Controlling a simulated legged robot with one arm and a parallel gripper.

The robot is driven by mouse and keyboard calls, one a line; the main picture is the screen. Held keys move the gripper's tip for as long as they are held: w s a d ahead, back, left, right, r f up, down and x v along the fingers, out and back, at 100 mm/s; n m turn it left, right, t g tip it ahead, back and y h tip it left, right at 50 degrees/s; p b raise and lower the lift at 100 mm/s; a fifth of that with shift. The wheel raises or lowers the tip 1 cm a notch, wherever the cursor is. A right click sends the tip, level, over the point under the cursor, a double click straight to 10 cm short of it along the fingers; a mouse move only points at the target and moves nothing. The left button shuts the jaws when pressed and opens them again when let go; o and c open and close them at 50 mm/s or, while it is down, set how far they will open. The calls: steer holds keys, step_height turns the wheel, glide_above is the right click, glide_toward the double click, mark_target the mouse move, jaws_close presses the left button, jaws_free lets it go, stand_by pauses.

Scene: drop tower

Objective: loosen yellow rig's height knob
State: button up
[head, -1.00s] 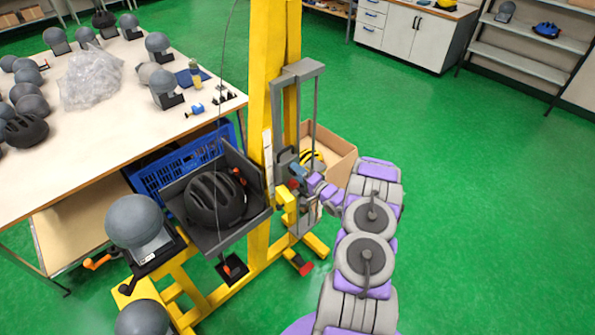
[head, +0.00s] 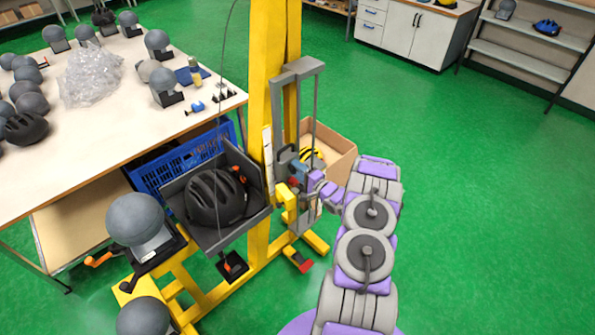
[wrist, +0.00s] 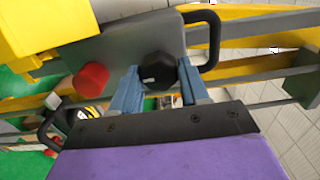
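The yellow rig (head: 260,120) stands in the middle of the head view. In the wrist view, a black faceted knob (wrist: 158,70) with a small white mark sits on a grey plate (wrist: 130,48) of the rig. My gripper (wrist: 158,75) has its two blue fingertips on either side of this knob, very close to its edges. I cannot tell whether they press on it. In the head view my gripper (head: 299,170) reaches the rig from the right and hides the knob. A red knob (wrist: 90,80) is left of the fingers in the wrist view.
A black helmet (head: 215,198) rests in the rig's grey tray. A black handle (wrist: 208,38) is close to the right finger. A cardboard box (head: 338,160) stands behind the rig. A white table (head: 120,130) with headforms is left. Green floor is clear on the right.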

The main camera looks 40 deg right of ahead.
steer(key=o, duration=0.4)
steer(key=shift+d+f, duration=0.1)
steer(key=shift+d, duration=0.25)
steer(key=shift+o, duration=0.2)
steer(key=shift+a, duration=0.15)
steer(key=s+d, duration=0.1)
steer(key=s, duration=1.6)
steer(key=shift+s+d, duration=0.15)
steer(key=shift+d, duration=0.15)
